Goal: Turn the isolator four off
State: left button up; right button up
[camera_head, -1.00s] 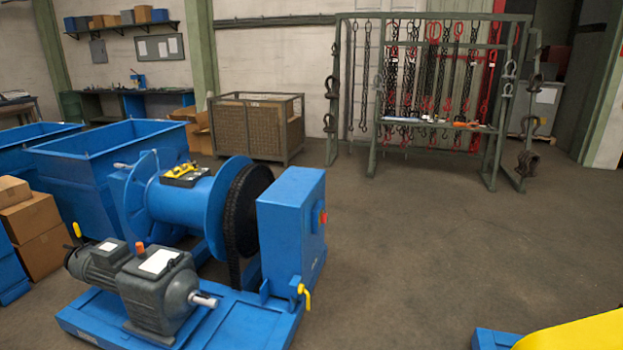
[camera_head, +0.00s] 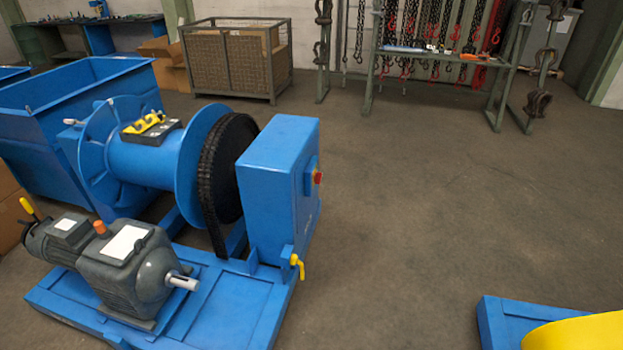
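A blue box (camera_head: 275,185) stands upright at the right end of a blue winch frame. On its right face is a small red switch knob (camera_head: 318,177) on a plate, seen almost edge-on. A yellow lever (camera_head: 297,266) sits low at the box's front corner and hangs down. Another yellow lever (camera_head: 29,208) stands tilted on the grey motor (camera_head: 110,265). No number or label is readable, so I cannot tell which one is isolator four. Neither of my grippers is in view.
The blue drum (camera_head: 150,165) and black chain wheel (camera_head: 225,175) stand left of the box. A yellow shape (camera_head: 580,332) and a blue block (camera_head: 520,318) are at the lower right. The floor (camera_head: 430,190) right of the box is clear. A chain rack (camera_head: 430,50) stands behind.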

aim_at(317, 178)
jog(key=i+l+u, duration=0.25)
jog(key=i+l, duration=0.35)
jog(key=i, duration=0.15)
jog(key=i+l+u, duration=0.2)
jog(key=i+l, duration=0.5)
jog(key=i+l+u, duration=0.25)
jog(key=i+l, duration=0.35)
jog(key=l, duration=0.25)
